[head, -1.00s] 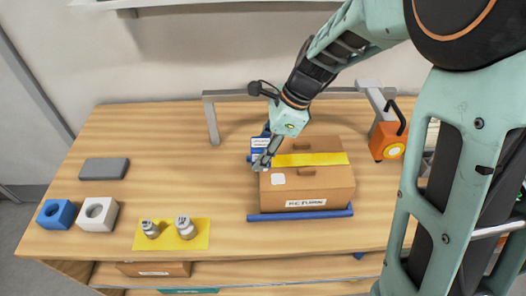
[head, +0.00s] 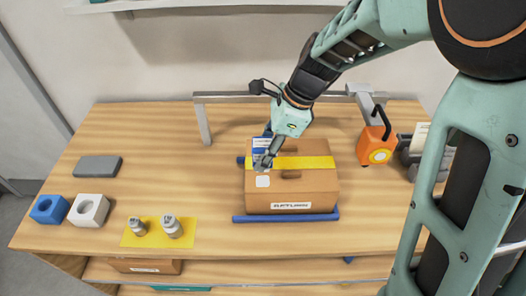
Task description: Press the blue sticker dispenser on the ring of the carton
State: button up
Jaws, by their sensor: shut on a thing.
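The brown carton (head: 310,188) sits on the right half of the table, with yellow tape across its top and a lettered white label on its front. A small white square (head: 262,181) shows on its top near the front left; I cannot make out a ring. My gripper (head: 265,160) points down over the carton's back left part. It is shut on the blue sticker dispenser (head: 262,143), which has a white panel and is partly hidden by the fingers. I cannot tell whether the dispenser touches the carton.
Blue rails (head: 285,217) border the carton. A grey frame (head: 203,124) stands behind it. An orange device (head: 374,148) with a black handle is at the right. Two metal weights stand on a yellow mat (head: 131,240). A blue block (head: 48,210), white block (head: 89,211) and grey slab (head: 97,167) lie left.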

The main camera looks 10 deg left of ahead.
jog(key=shift+f+b, duration=2.15)
jog(key=shift+f, duration=0.5)
jog(key=shift+r+p, duration=0.1)
jog(key=shift+p, duration=0.3)
jog(key=shift+f, duration=0.7)
dwell(1.0)
notch_tip(320, 180, up, 5)
jog(key=p, duration=0.4)
jog(key=shift+r, duration=0.15)
jog(key=shift+r+p, duration=0.35)
jog(key=shift+r, duration=0.55)
